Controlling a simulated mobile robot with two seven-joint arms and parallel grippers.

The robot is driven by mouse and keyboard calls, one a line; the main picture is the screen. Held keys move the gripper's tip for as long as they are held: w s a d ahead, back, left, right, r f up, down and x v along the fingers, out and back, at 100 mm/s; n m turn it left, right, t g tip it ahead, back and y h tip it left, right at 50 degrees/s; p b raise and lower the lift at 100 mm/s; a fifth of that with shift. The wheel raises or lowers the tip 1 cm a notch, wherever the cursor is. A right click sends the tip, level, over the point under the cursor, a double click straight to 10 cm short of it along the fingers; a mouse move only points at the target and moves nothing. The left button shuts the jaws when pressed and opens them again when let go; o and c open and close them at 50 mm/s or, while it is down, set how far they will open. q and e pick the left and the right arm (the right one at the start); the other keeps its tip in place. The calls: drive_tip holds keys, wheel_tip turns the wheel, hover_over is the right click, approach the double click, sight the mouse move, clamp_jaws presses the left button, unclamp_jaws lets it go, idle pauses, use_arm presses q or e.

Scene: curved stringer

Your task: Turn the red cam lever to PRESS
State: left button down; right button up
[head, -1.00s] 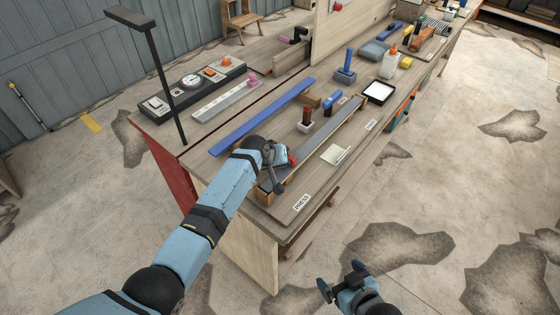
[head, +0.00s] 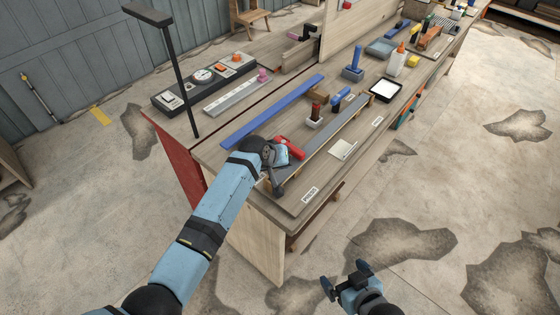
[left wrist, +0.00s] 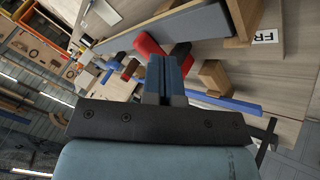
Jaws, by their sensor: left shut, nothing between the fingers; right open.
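The red cam lever (head: 291,148) sits at the near end of a long grey strip (head: 335,137) on the bench. Its red arm points toward the upper left in the head view. My left gripper (head: 279,168) is at this end, right beside the lever, and partly covers its base. In the left wrist view the shut, empty fingers (left wrist: 166,80) are close to the red lever (left wrist: 149,46); I cannot tell whether they touch. The PRESS label (head: 310,195) lies near the bench's front corner. My right gripper (head: 344,278) is open and empty, in front of the bench.
A blue bar (head: 272,112) lies behind the grey strip. A black lamp post (head: 180,80) stands at the left. Open floor lies right of the bench.

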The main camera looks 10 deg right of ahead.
use_arm(q)
drive_tip(key=s+r, duration=0.1)
drive_tip(key=r, duration=0.1)
drive_tip(key=s+r, duration=0.2)
drive_tip(key=shift+a, duration=0.2)
use_arm(e)
drive_tip(key=shift+w+d+f, duration=0.2)
drive_tip(key=shift+w, duration=0.25)
drive_tip(key=shift+s, duration=0.1)
